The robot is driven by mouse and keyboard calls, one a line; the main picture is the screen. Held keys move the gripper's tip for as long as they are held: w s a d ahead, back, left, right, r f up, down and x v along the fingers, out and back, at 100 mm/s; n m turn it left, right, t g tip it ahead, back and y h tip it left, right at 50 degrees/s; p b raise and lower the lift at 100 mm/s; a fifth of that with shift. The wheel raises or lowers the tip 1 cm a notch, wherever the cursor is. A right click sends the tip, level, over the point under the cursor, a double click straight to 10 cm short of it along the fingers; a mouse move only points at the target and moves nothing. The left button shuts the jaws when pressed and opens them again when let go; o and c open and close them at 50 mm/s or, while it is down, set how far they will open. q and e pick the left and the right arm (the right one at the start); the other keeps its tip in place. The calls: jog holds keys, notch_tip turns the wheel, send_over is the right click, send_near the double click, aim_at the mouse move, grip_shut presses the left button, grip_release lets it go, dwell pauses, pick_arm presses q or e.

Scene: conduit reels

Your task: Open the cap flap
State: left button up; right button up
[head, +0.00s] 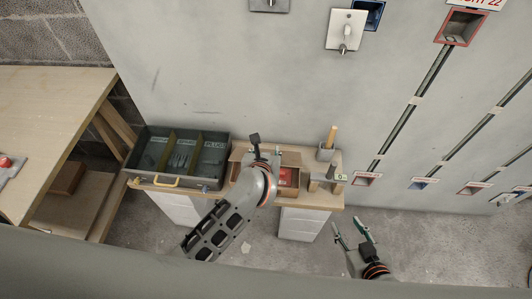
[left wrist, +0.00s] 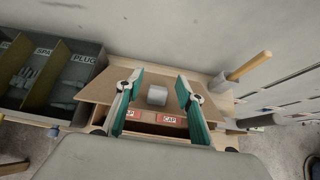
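A brown cardboard box (head: 291,160) stands on the bench, mostly hidden behind my left wrist in the head view. In the left wrist view its brown top panel, seemingly the cap flap (left wrist: 108,91), lies flat, with red CAP labels (left wrist: 168,120) below its near edge. A short grey cylinder (left wrist: 157,95) shows at the panel's middle; I cannot tell whether it is attached. My left gripper (left wrist: 160,79) is open over the panel, its teal fingers on either side of the cylinder, apart from it. My right gripper (head: 348,228) is open and empty, low before the wall.
A grey compartment tray (head: 219,168) with a yellow handle stands left of the box. A wooden table (head: 45,120) is far left; the wall carries conduits.

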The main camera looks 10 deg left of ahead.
pick_arm(q)
notch_tip(320, 180, up, 8)
jog(key=shift+r, duration=0.25)
